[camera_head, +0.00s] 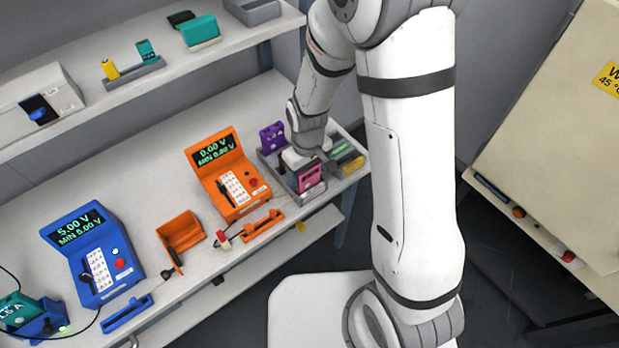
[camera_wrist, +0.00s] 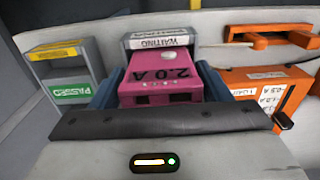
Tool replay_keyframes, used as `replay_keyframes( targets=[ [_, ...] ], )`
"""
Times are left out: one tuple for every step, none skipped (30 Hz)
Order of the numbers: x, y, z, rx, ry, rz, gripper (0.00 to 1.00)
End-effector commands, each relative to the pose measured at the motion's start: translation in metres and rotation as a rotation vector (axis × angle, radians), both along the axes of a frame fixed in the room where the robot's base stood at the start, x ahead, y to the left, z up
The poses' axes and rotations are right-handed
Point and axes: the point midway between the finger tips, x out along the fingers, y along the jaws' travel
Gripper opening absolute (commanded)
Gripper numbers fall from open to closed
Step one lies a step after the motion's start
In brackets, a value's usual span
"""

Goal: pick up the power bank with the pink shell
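The pink-shelled power bank (camera_head: 309,177), marked 2.0 A, stands in the grey tray at the right end of the bench. In the wrist view the pink power bank (camera_wrist: 160,80) lies between the two blue-grey fingers of my gripper (camera_wrist: 160,92). One finger is close along each side of it. Whether they touch its shell cannot be told. In the head view my gripper (camera_head: 303,161) is down at the tray, right over the pink power bank, and its fingers are hidden there. The tray section behind the power bank carries a WAITING label (camera_wrist: 160,41).
A PASSED-labelled bin (camera_wrist: 68,91) is beside the tray. An orange tester (camera_head: 230,175) and a blue tester (camera_head: 93,255) stand farther left. A shelf runs above.

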Motion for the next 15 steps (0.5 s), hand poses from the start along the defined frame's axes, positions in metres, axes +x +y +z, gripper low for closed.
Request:
replay_keyframes(
  targets=[
    [0.0001, -0.0001, 0.0001, 0.000, 0.000, 0.000, 0.66],
    [0.0001, -0.0001, 0.0001, 0.000, 0.000, 0.000, 0.64],
    [0.0000, -0.0002, 0.0001, 0.000, 0.000, 0.000, 0.60],
    [0.0001, -0.0002, 0.0001, 0.000, 0.000, 0.000, 0.58],
    [0.0001, -0.0002, 0.0001, 0.000, 0.000, -0.001, 0.55],
    [0.0000, -0.0002, 0.0001, 0.000, 0.000, -0.001, 0.52],
    [0.0001, -0.0003, 0.0002, 0.000, 0.000, -0.001, 0.50],
    [0.0001, -0.0003, 0.0002, 0.000, 0.000, -0.001, 0.47],
    [0.0001, -0.0003, 0.0002, 0.000, 0.000, -0.001, 0.44],
    [0.0001, -0.0003, 0.0002, 0.000, 0.000, -0.001, 0.41],
    [0.0001, -0.0004, 0.0002, 0.000, 0.000, -0.001, 0.39],
    [0.0003, -0.0003, 0.0004, 0.000, 0.000, -0.001, 0.38],
    [0.0002, -0.0003, 0.0004, 0.000, 0.000, -0.001, 0.38],
    [0.0003, -0.0004, 0.0004, 0.000, 0.000, -0.001, 0.38],
    [0.0003, -0.0004, 0.0004, 0.000, 0.000, -0.001, 0.38]
  ],
)
